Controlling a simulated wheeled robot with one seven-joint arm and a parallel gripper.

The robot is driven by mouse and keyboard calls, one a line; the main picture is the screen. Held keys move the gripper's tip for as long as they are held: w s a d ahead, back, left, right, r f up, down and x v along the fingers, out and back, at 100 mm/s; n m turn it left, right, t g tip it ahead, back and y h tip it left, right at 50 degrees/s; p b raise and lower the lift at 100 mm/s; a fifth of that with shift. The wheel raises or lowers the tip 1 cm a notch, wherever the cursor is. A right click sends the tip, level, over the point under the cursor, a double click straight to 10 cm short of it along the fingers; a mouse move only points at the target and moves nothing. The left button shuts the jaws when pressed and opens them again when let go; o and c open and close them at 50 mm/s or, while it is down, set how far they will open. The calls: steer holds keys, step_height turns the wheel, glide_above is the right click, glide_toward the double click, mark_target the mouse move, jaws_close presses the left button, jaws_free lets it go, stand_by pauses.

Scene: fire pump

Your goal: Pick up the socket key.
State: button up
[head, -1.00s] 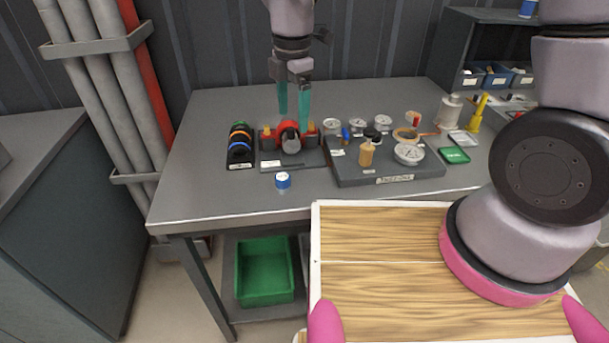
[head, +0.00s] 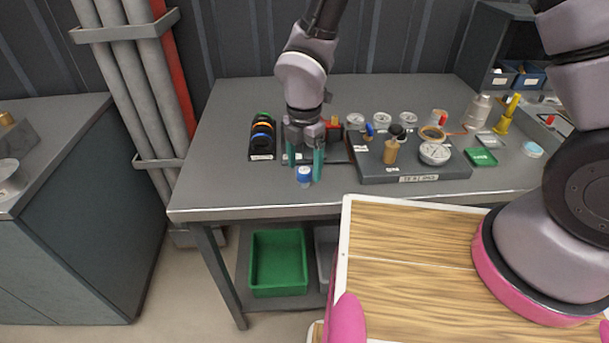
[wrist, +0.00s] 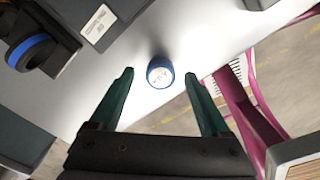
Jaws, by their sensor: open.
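I cannot tell for sure which thing is the socket key. A small round blue piece with a white top (head: 305,174) stands near the table's front edge. In the wrist view this blue-and-white piece (wrist: 160,73) lies ahead of and between my fingertips, touching neither. My gripper (head: 305,166) has two green fingers, pointing down on either side of it in the head view; it is open and empty (wrist: 159,74). A tan-handled upright tool (head: 391,151) stands on the grey board (head: 416,179), to the right of my gripper.
A black rack with coloured rings (head: 262,137) stands left of my gripper. Behind it, a red fitting (head: 333,127) is partly hidden. Gauges (head: 435,153) and a tape roll (head: 432,134) sit to the right. A green bin (head: 278,262) is below the table.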

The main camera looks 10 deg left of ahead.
step_height(320, 180, down, 2)
steer(key=shift+c, duration=0.3)
